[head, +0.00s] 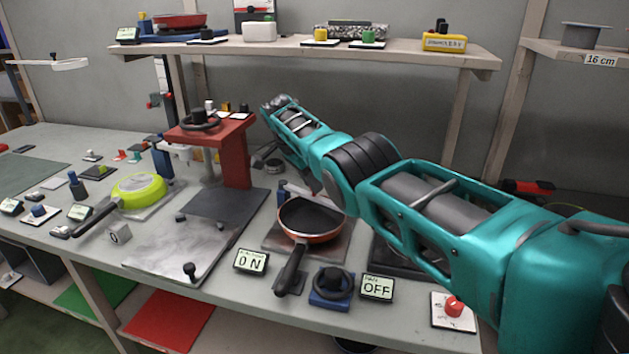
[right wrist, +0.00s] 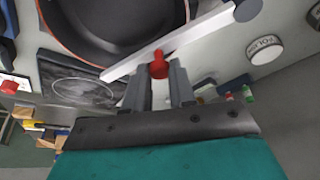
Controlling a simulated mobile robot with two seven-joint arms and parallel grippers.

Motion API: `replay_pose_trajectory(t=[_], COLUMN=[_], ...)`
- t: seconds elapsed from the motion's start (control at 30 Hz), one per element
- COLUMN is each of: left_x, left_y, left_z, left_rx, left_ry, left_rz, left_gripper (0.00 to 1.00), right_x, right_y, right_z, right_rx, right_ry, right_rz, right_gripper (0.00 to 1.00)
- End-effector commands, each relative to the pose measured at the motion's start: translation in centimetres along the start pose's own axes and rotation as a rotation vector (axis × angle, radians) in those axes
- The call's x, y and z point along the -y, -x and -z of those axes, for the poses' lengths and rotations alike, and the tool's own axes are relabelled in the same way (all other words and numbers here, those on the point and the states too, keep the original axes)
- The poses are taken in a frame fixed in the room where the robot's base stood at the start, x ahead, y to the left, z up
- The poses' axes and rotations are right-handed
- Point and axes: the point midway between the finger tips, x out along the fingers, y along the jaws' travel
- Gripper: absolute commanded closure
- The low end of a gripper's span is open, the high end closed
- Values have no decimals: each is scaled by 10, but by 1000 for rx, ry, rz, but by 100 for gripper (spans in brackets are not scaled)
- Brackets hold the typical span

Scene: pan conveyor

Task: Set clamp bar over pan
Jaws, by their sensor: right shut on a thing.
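A dark pan with an orange-red outside (head: 310,222) sits on a square plate on the bench, its handle toward the front. It also shows in the right wrist view (right wrist: 120,22). The pale clamp bar (right wrist: 205,32) has a red knob (right wrist: 158,66) and a grey round end. My right gripper (right wrist: 157,78) is shut on the red knob. In the right wrist view the bar slants across the edge of the pan; I cannot tell whether it touches. In the head view my right arm hides most of the gripper. My left gripper is not in view.
A red press stand (head: 235,150) is behind and left of the pan. A lime-green pan (head: 140,188) lies further left. An ON sign (head: 251,261), a blue-based knob (head: 331,288) and an OFF sign (head: 377,287) line the front. A loaded shelf (head: 400,57) runs behind.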

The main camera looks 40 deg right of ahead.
Motion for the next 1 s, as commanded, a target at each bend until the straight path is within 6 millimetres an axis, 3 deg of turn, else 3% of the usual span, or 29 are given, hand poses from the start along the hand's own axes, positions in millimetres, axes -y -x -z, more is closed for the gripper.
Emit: replay_pose_trajectory(t=[0.63,0.67,0.9,1.0], left_x=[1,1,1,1], left_y=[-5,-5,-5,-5], left_z=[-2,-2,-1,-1], left_rx=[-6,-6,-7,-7], left_ry=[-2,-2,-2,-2], left_rz=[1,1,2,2], left_gripper=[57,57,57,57], right_x=[-2,-2,-2,-2], right_y=[1,1,2,2], right_z=[-5,-5,-5,-4], right_rx=[2,2,1,1], right_ry=[-47,-47,-46,-46], right_rz=[-21,-22,-20,-19], right_gripper=[100,73,50,50])
